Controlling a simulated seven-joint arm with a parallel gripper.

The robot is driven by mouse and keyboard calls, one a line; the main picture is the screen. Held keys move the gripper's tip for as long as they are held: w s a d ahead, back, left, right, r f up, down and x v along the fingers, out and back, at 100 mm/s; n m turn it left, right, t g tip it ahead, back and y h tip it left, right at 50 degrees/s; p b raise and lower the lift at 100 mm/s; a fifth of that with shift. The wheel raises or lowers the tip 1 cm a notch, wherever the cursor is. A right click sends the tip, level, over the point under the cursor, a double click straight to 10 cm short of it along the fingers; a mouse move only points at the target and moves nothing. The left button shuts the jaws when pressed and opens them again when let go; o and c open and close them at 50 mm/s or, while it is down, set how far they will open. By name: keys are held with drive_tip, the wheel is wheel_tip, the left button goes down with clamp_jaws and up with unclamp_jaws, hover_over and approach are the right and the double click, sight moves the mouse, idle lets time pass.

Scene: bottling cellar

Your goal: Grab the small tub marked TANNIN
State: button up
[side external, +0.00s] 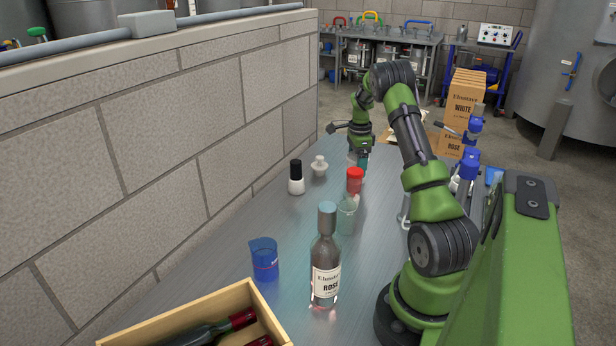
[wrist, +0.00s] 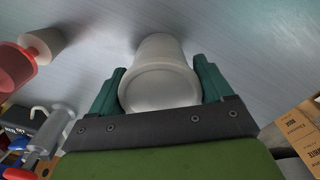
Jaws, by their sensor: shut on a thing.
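A pale grey-white round tub (wrist: 160,85) sits between the two teal fingers of my gripper (wrist: 159,66) in the wrist view. My gripper is shut on it, one finger on each side. No lettering shows on the side I see, so I cannot read its marking. In the side view my gripper (side external: 357,162) points down at the far part of the metal table (side external: 220,270), and the tub is mostly hidden there. I cannot tell whether the tub touches the table.
A red-capped container (side external: 355,180), a white stopper-like piece (side external: 319,167) and a black-capped bottle (side external: 296,179) stand nearby. Nearer are a clear beaker (side external: 346,217), a blue beaker (side external: 264,261), a rosé bottle (side external: 325,272) and a wooden crate (side external: 247,294). A block wall (side external: 150,150) borders the left.

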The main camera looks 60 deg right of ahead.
drive_tip(key=shift+r, duration=0.1)
drive_tip(key=shift+c, duration=0.8)
